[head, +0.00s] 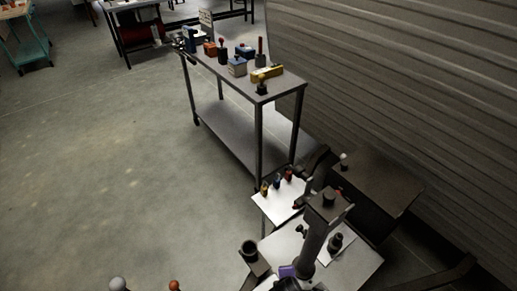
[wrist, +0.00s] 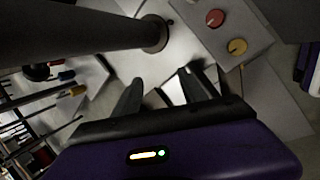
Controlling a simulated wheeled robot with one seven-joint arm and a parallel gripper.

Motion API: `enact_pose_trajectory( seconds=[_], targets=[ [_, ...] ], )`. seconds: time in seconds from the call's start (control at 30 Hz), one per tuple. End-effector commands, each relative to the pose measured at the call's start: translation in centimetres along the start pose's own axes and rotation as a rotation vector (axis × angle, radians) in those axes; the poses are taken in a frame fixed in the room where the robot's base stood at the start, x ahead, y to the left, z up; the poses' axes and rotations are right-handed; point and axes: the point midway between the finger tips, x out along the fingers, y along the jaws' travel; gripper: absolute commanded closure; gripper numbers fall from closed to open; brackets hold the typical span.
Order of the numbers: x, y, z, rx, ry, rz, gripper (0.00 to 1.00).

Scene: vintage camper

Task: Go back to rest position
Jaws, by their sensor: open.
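My gripper (wrist: 165,88) shows in the wrist view as two dark fingers spread apart above a purple body with a small lit strip. The space between the fingertips is empty; a pale surface lies behind them. In the head view, a small purple patch (head: 288,271) at the bottom edge may be part of my gripper, but its fingers cannot be made out there.
A grey panel with red (wrist: 215,18) and yellow (wrist: 237,46) round knobs is close by in the wrist view. A white work table (head: 350,268) stands at lower right. A metal cart (head: 228,140) holds several tools. Open floor (head: 100,170) lies to the left.

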Motion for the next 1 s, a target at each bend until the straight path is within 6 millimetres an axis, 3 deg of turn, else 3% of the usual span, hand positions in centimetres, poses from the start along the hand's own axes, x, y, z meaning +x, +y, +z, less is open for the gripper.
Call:
enact_pose_trajectory(
  seconds=[0.17, 0.37, 0.57, 0.7, 1.0],
  targets=[
    [-3.8, 2.2, -2.5, 0.355, 0.188, 0.196, 0.50],
    [-10.4, 2.3, -2.2, 0.748, 0.406, 0.358, 0.50],
    [-19.1, 0.8, 1.2, 1.112, 0.617, 0.493, 0.50],
    [-25.5, -0.7, 4.5, 1.308, 0.738, 0.569, 0.50],
    [-38.7, -4.5, 11.8, 1.564, 0.899, 0.689, 0.50]
  ],
)
